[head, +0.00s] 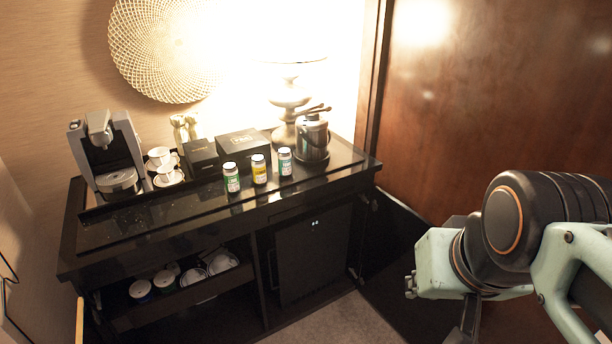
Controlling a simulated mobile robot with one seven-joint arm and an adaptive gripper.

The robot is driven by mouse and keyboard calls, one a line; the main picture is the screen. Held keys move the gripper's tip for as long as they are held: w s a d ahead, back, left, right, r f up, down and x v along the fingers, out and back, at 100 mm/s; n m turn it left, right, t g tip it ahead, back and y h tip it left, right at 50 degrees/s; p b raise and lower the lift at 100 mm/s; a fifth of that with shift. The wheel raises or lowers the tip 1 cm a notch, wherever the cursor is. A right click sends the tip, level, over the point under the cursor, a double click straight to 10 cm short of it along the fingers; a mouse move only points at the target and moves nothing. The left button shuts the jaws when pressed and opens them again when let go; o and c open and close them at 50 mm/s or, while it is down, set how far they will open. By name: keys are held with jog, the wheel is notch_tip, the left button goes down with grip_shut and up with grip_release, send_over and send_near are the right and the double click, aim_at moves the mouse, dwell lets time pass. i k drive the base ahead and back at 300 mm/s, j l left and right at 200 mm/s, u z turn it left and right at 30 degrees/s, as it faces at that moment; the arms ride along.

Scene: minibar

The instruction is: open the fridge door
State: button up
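The fridge door (313,258) is a dark, flat panel inside the right compartment of the black cabinet. It looks shut, with small light marks near its top. The cabinet's own door (393,255) stands swung open to the right of this compartment. My arm reaches in from the right edge. The dark part below its wrist appears to be my gripper (467,322), in front of and to the right of the open cabinet door. It is apart from the fridge door. Its fingertips are not clearly visible, so I cannot tell whether it is open.
The cabinet top (120,232) holds a coffee machine (110,160), white cups, black boxes, three small jars (259,169), an ice bucket (312,138) and a lamp (290,98). The left shelf (180,303) holds cups and bowls. Carpet (340,322) is clear in front of the fridge.

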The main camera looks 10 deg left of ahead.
aim_at(310, 250)
jog(key=i+j+u, duration=0.1)
jog(key=i+j, duration=0.7)
jog(key=j, duration=0.2)
jog(key=i+j, duration=0.15)
jog(key=j, duration=0.2)
